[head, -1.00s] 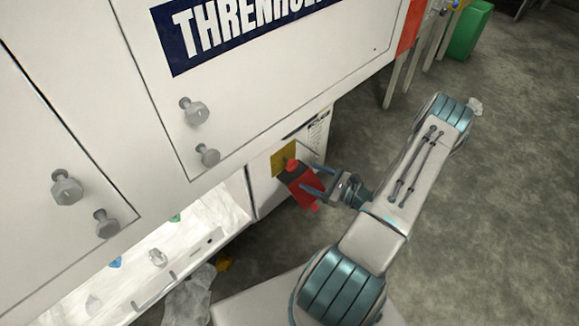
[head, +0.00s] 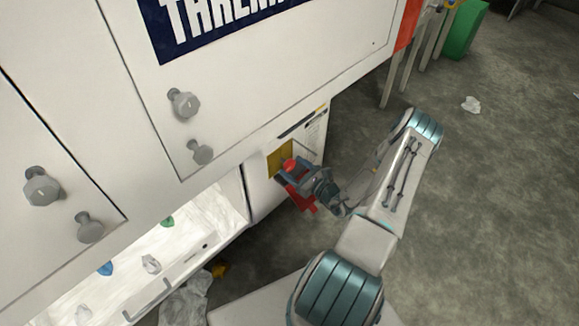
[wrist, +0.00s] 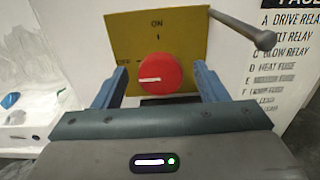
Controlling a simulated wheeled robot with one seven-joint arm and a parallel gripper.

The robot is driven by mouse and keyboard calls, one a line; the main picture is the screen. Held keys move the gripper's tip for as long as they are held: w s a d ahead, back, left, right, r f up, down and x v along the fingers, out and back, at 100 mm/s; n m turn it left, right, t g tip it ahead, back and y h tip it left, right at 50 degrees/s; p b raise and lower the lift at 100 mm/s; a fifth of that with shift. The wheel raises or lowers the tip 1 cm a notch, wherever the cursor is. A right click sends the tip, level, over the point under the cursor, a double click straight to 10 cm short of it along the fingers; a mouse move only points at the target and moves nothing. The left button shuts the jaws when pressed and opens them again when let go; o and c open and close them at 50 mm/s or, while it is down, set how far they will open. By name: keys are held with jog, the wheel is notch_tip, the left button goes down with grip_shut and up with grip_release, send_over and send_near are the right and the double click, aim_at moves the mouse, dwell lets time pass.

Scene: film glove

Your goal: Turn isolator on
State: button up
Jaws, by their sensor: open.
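The isolator is a round red knob (wrist: 161,73) on a yellow plate (wrist: 184,22). A white mark on the knob points left towards a partly hidden label that seems to read OFF; ON is at the top of the plate. The knob (head: 289,165) and yellow plate (head: 280,158) also show in the head view, on the small side panel. My gripper (wrist: 160,80) is open, with one blue finger on each side of the knob. Gaps show between fingers and knob. In the head view, my gripper (head: 291,175) is at the plate.
A grey round-ended rod (wrist: 243,27) juts out at the plate's upper right. A printed relay list (wrist: 288,60) is beside it. A red shape (head: 303,198) shows below my gripper. Large cabinet bolts (head: 184,102) protrude at left. The floor at right is mostly clear.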

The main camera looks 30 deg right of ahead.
jog(key=shift+x, duration=1.2)
jog(key=c, duration=1)
